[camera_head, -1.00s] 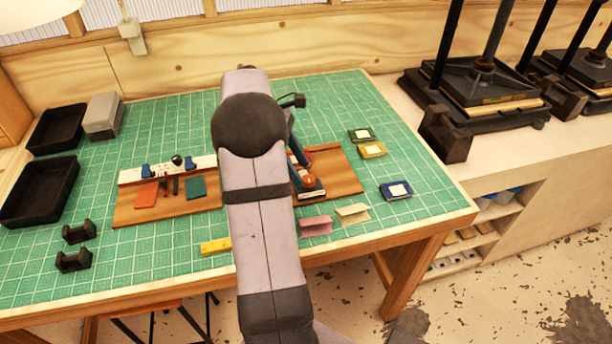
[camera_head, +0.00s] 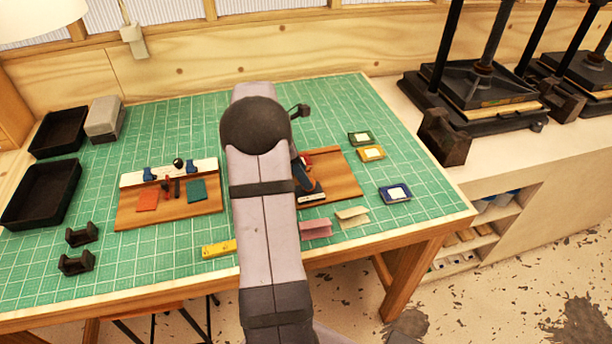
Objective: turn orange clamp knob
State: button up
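My grey arm crosses the middle of the view and hides my gripper behind it. No orange knob shows clearly now. On the right wooden board (camera_head: 340,178), a dark blue and black piece (camera_head: 308,184) with a pale front end sticks out past the arm's right side. A bit of red shows above it. I cannot tell what this piece is, or whether my gripper touches it. The left wooden board (camera_head: 130,214) carries a white bar (camera_head: 208,168) with blue clamps and a black ball knob (camera_head: 178,163), plus an orange piece (camera_head: 148,200) and a teal piece (camera_head: 196,190).
Green, yellow and blue small frames (camera_head: 395,194) lie to the right. Pink and cream folded pieces (camera_head: 352,216) lie at the front, a yellow block (camera_head: 218,248) front left. Black trays (camera_head: 40,192) and dark holders (camera_head: 76,262) stand left. Heavy presses (camera_head: 480,95) stand beyond the right edge.

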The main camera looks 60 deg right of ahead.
jog(key=shift+p+x, duration=0.35)
jog(key=shift+x, duration=1.15)
jog(key=c, duration=1)
jog(key=m+y+p, duration=0.1)
jog(key=m, duration=0.1)
jog(key=m+g+p, duration=0.1)
jog(key=m, duration=0.2)
jog(key=shift+w+d+y, duration=0.15)
jog(key=shift+d+y, duration=0.05)
jog(key=shift+y, duration=0.2)
jog(key=m+y, duration=0.1)
jog(key=m, duration=0.1)
jog(key=m+y+p, duration=0.1)
jog(key=m, duration=0.2)
jog(key=shift+d, duration=0.15)
jog(key=shift+m, duration=0.3)
